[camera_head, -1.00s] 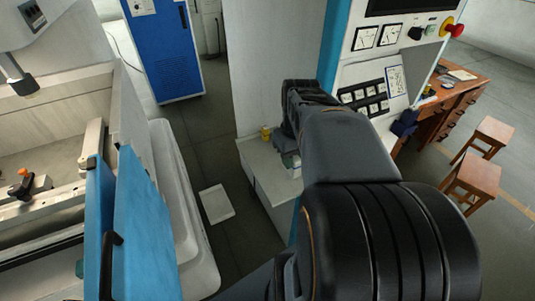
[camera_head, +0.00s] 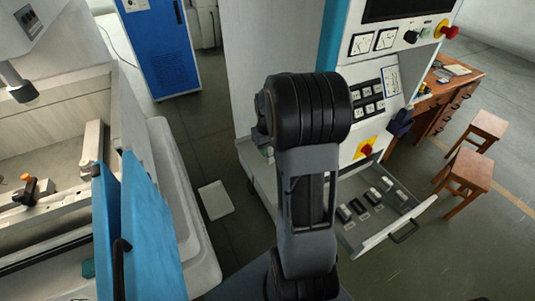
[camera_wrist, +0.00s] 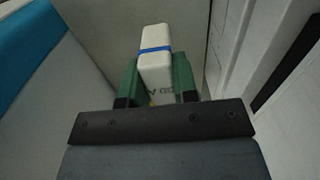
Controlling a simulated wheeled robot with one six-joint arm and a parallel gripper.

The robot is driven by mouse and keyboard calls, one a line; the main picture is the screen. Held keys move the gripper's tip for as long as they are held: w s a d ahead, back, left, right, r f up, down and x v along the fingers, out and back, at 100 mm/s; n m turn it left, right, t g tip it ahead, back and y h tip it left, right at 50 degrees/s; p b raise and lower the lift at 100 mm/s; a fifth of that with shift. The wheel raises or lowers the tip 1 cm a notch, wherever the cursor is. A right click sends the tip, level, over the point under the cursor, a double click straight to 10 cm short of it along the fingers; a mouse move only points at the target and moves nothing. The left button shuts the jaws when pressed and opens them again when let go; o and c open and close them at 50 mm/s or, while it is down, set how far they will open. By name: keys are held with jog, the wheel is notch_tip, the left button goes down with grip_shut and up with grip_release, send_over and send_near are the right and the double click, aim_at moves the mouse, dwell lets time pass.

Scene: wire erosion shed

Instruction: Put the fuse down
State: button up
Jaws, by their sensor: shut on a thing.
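The fuse (camera_wrist: 154,58) is a white block with a blue band and dark markings. It shows in the wrist view between the green fingers of my gripper (camera_wrist: 157,78), which is shut on it. The fuse sticks out beyond the fingertips, and its lower part is hidden by the gripper mount. In the head view my arm hides both the gripper and the fuse. I cannot tell from these views what lies directly beneath the fuse.
An open drawer (camera_head: 352,240) holding several small dark and white parts juts from the control cabinet (camera_head: 398,75). A blue machine door (camera_head: 150,235) stands at left. A white flat piece (camera_head: 215,199) lies on the floor. A wooden desk (camera_head: 438,105) and stools are at right.

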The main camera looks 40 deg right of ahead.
jog(key=shift+w+f, duration=0.2)
jog(key=shift+f, duration=0.05)
notch_tip(320, 180, down, 2)
jog(key=shift+w+f, duration=0.1)
jog(key=shift+f, duration=0.5)
jog(key=shift+f, duration=0.15)
jog(key=shift+f, duration=0.15)
jog(key=o, duration=1)
jog(key=shift+c, duration=0.2)
